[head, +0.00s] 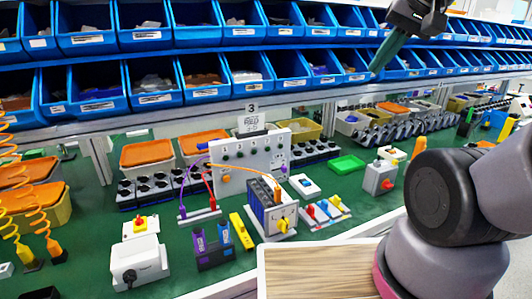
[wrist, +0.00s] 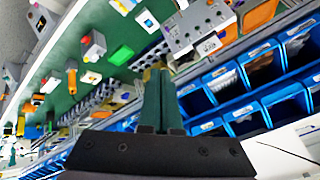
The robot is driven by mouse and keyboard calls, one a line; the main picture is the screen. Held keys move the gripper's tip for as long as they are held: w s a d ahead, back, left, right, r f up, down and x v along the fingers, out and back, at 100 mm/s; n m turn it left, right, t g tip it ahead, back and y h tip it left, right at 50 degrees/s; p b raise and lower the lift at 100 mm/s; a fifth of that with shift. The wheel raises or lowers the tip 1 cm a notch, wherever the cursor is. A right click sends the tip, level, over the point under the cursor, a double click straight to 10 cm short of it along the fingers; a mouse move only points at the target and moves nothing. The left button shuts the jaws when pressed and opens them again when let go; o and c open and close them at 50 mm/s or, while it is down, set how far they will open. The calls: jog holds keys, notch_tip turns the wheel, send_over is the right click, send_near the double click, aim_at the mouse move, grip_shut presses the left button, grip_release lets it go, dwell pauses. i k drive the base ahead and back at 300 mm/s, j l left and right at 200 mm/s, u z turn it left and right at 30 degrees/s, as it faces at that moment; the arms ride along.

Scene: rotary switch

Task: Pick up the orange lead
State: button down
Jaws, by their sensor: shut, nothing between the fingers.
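A thin orange lead (head: 252,170) arches from the grey panel (head: 240,158) toward the dark ribbed box with a rotary knob (head: 270,208) in the head view. An orange plug (head: 277,195) stands upright at the box's top right. My gripper (head: 374,70) is high at the upper right, in front of the blue bins and well apart from the lead. Its green fingers point down and left. In the wrist view the fingers (wrist: 158,70) are together with nothing between them. The panel also shows there (wrist: 195,25), but I cannot make out the orange lead.
Purple and red leads (head: 210,190) stand left of the box. A yellow block (head: 242,231) and a grey box with a red button (head: 380,178) are nearby. Blue bins (head: 205,77) line the back. Orange coiled cords (head: 40,220) hang at far left. Green bench surface (head: 345,195) shows between items.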

aim_at(277, 192)
jog(key=k+j+u, duration=0.2)
jog(key=u, duration=0.15)
jog(key=k+j+u, duration=0.15)
jog(key=u, duration=0.2)
jog(key=j, duration=0.1)
